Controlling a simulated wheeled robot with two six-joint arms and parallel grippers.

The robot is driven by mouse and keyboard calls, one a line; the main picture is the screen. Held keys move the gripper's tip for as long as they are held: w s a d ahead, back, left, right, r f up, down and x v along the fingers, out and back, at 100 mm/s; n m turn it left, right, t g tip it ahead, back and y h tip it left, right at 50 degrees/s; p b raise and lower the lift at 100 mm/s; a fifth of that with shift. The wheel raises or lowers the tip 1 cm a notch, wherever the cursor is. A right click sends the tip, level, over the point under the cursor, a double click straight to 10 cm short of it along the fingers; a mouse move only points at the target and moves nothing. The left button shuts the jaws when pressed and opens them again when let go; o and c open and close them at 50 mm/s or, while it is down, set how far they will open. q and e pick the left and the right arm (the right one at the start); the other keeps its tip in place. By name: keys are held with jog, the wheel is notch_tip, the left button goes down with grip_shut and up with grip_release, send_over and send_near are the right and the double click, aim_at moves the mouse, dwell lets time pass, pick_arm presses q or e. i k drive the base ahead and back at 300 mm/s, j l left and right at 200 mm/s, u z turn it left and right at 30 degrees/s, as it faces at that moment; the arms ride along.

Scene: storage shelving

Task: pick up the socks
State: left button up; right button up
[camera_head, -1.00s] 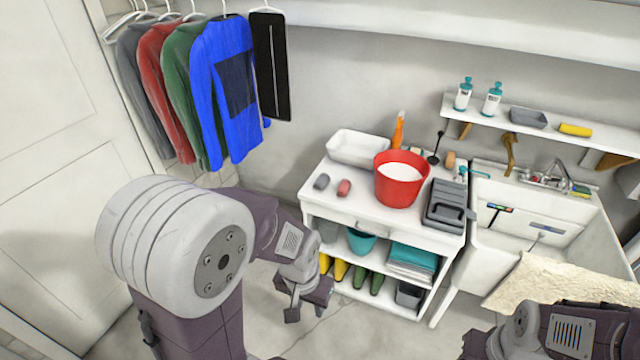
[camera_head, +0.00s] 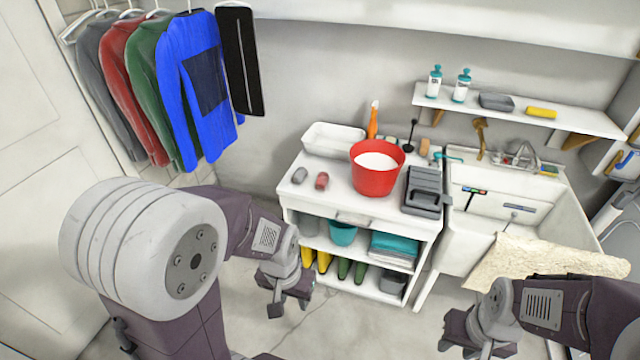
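Two small rolled bundles that look like socks lie apart on the white cabinet top: a grey one (camera_head: 299,175) and a red one (camera_head: 321,181), left of the red bucket. My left gripper (camera_head: 290,304) is open and empty, in front of the cabinet's lower left and well below the socks. My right gripper (camera_head: 473,350) is at the bottom edge, in front of the sink, apart from everything; its fingers look spread with nothing between them. Neither gripper touches the socks.
The white cabinet (camera_head: 350,219) bears a red bucket (camera_head: 376,170), white basin (camera_head: 333,140), orange bottle (camera_head: 373,120) and grey caddy (camera_head: 423,190). Boots and a teal bucket (camera_head: 342,233) sit below. The sink (camera_head: 462,228) is right, with a beige cloth (camera_head: 530,262). Shirts (camera_head: 195,90) hang left.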

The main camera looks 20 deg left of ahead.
aim_at(323, 179)
jog(key=i+j+u, duration=0.35)
jog(key=i, duration=0.25)
jog(key=i+j+u, duration=0.35)
jog(key=i, duration=0.25)
jog(key=i+u, duration=0.35)
jog(key=i, duration=0.3)
